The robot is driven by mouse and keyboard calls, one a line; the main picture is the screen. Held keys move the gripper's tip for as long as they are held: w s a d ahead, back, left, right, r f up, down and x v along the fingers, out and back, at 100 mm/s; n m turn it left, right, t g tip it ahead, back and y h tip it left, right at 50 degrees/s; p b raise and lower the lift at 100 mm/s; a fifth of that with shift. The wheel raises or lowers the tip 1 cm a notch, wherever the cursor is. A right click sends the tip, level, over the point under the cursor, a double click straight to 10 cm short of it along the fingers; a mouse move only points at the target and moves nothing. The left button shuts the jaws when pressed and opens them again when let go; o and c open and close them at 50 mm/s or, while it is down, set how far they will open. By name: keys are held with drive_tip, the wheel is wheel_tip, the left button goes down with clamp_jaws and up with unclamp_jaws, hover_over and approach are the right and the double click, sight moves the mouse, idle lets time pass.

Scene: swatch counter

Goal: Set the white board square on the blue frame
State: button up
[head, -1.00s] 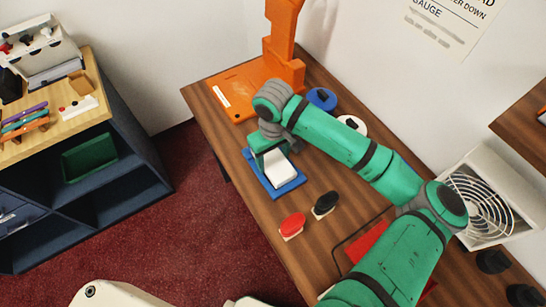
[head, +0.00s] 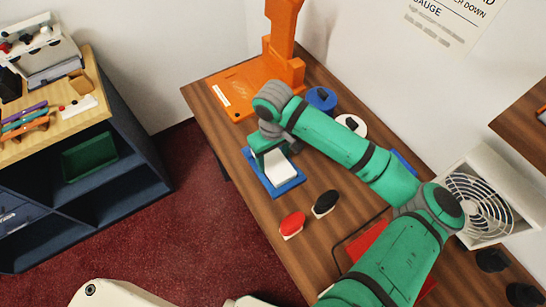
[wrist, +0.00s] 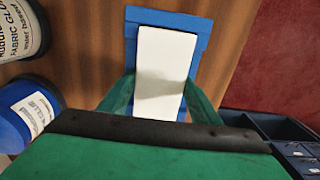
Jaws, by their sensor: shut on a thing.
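The white board (head: 283,174) lies over the blue frame (head: 290,186) on the wooden counter. In the wrist view the board (wrist: 163,60) covers the frame's middle, and the blue rim (wrist: 170,17) shows at its far end and both sides. The board's edges run roughly along the frame's, perhaps slightly turned. My gripper (head: 270,160) is shut on the board near its back end; in the wrist view its green fingers (wrist: 160,95) flank the board's sides. The near end is hidden by my gripper. I cannot tell whether the board rests fully on the frame.
An orange stand (head: 245,90) is behind my gripper. Red (head: 292,223) and black (head: 325,203) pieces lie in front. A fan (head: 478,207) is at the right.

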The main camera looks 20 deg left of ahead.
drive_tip(key=shift+f, duration=0.15)
drive_tip(key=o, duration=1.2)
wheel_tip(320, 180, up, 11)
drive_tip(key=shift+f, duration=0.1)
